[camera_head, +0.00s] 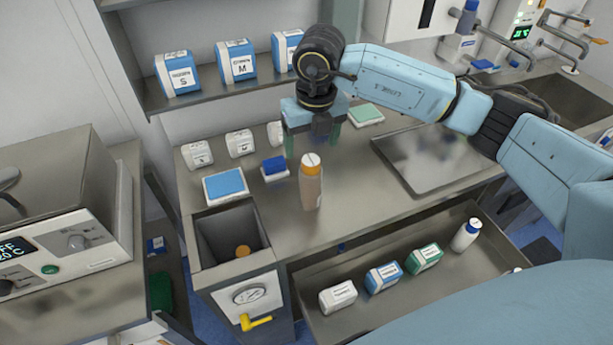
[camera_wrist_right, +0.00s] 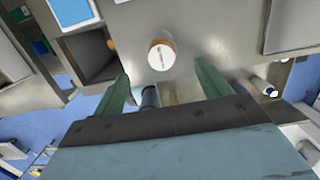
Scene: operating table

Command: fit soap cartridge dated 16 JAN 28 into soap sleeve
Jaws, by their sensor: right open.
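An orange-capped brown bottle (camera_head: 311,188) stands upright on the steel counter. Its cap has a white label (camera_wrist_right: 162,55) too small to read. My right gripper (camera_head: 313,145) is open and empty, pointing down just behind the bottle; in the wrist view the bottle lies ahead of the gap between the green fingers (camera_wrist_right: 162,82). A blue-topped bottle (camera_head: 468,16) sits in a holder on the back wall, possibly the soap sleeve. My left gripper is not in view.
A square bin (camera_head: 220,238) opens at the counter's left front. Blue pads (camera_head: 224,184) and small white boxes lie on the left. A steel tray (camera_head: 430,160) is on the right. The drawer (camera_head: 400,300) holds several boxes. A shelf of boxes (camera_head: 178,73) is behind.

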